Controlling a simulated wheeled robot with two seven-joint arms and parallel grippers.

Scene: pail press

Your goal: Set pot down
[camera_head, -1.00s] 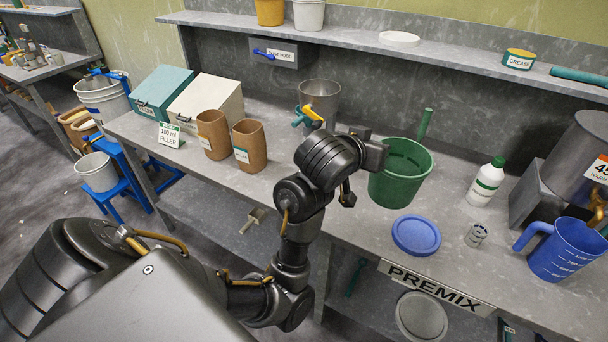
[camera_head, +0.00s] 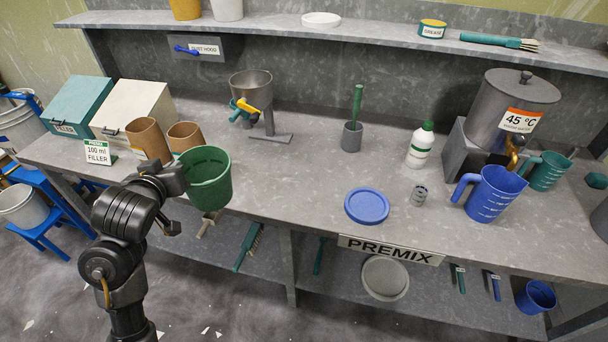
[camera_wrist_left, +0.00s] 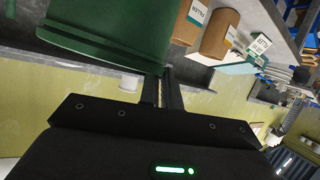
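The green pot (camera_head: 207,182) is at the left front of the bench (camera_head: 300,190). It looks upright, and its base overlaps the bench's front edge in the picture; I cannot tell whether it touches the top. My left gripper (camera_head: 182,178) is at the pot's left side, with its fingers closed on the pot's wall. In the left wrist view the pot (camera_wrist_left: 105,35) fills the upper left, and the narrow fingers (camera_wrist_left: 163,85) meet its rim. My right gripper is out of view.
Two brown canisters (camera_head: 148,138) stand just behind and left of the pot, near the filler sign (camera_head: 97,152). A metal funnel stand (camera_head: 252,85) is behind. The blue lid (camera_head: 367,206) lies to the right, with clear bench between it and the pot.

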